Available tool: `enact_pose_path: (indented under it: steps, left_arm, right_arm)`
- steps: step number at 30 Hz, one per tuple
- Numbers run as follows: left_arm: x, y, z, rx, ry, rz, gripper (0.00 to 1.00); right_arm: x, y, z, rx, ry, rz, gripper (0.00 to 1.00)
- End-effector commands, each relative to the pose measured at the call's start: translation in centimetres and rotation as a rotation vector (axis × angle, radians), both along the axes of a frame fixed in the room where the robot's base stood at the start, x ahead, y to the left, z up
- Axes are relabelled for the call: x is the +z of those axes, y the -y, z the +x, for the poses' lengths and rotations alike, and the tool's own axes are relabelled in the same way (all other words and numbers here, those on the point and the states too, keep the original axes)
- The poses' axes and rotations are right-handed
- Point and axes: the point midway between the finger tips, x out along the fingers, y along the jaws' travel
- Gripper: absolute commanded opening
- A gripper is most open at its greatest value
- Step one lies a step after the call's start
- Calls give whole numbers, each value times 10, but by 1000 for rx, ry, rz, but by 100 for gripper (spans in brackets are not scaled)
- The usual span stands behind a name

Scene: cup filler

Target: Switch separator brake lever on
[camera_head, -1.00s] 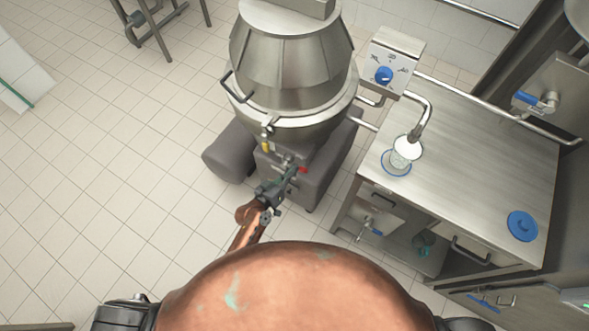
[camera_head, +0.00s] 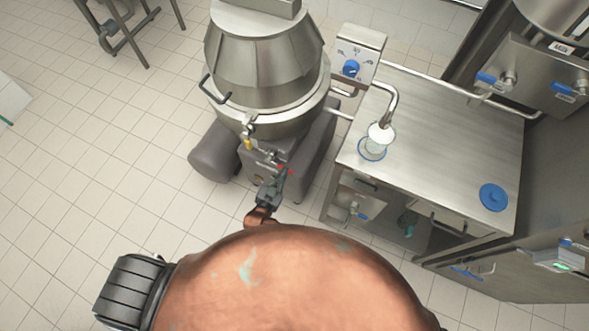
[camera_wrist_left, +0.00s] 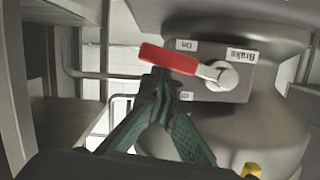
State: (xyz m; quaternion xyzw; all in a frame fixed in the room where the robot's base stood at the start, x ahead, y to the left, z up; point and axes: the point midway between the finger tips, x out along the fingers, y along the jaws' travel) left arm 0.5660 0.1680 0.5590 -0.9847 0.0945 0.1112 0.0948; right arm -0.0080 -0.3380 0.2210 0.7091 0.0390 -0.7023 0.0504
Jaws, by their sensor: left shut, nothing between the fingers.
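The brake lever has a red handle (camera_wrist_left: 168,60) on a metal pivot (camera_wrist_left: 222,75), on a plate marked "Brake". The lettering is upside down in the left wrist view. The handle points left, between the "On" label (camera_wrist_left: 187,45) and a partly hidden label (camera_wrist_left: 186,96). In the head view, small red spots show at the front of the separator (camera_head: 265,65). The same gripper (camera_head: 282,176) is at the separator's base in the head view.
A steel table (camera_head: 440,130) stands right of the separator, with a spout, a blue-rimmed cup spot and a blue lid (camera_head: 493,197). A dial box (camera_head: 357,55) stands behind it. A yellow part (camera_wrist_left: 251,169) is right of the fingers.

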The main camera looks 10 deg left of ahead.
Motion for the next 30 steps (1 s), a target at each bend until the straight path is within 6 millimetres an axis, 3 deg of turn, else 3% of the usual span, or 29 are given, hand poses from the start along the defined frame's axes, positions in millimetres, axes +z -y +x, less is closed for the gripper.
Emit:
enact_pose_path:
  steps: [9,30]
  left_arm:
    - [-23,-7,-3,10,-9,0,0]
    - [-32,-8,-4,10,-12,-3,0]
  right_arm:
    - [-8,0,7,3,7,1,0]
    - [-10,4,4,3,2,-4,0]
